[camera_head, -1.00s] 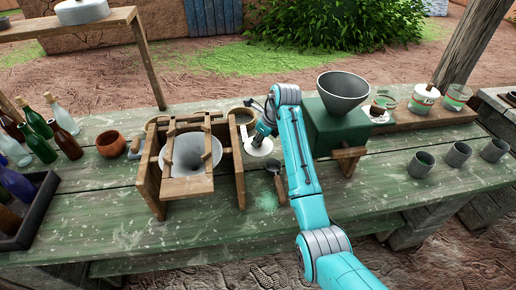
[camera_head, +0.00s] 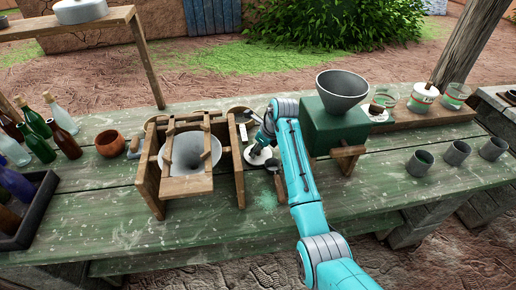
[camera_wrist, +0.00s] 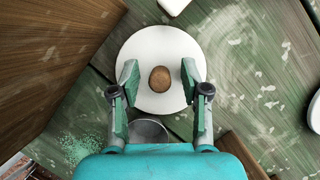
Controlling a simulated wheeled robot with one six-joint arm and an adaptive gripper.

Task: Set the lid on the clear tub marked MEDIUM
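A white round lid (camera_wrist: 160,48) with a brown knob (camera_wrist: 160,79) lies on the green table, seen from above in the wrist view. In the head view the lid (camera_head: 258,160) shows partly beneath my gripper (camera_head: 261,147). In the wrist view my gripper (camera_wrist: 160,76) is open, with one finger on each side of the knob and a gap to both. Clear tubs stand at the right back: one with a green-and-white label (camera_head: 424,98) and a brown knob above it, another (camera_head: 457,96) to its right, and one (camera_head: 389,97) to its left. I cannot read their markings.
A wooden frame with a grey funnel (camera_head: 207,150) stands left of my gripper. A green box with a dark hopper (camera_head: 342,90) stands right of it. Another white disc with a brown knob (camera_head: 379,113) lies near the tubs. Grey cups (camera_head: 457,153) stand front right.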

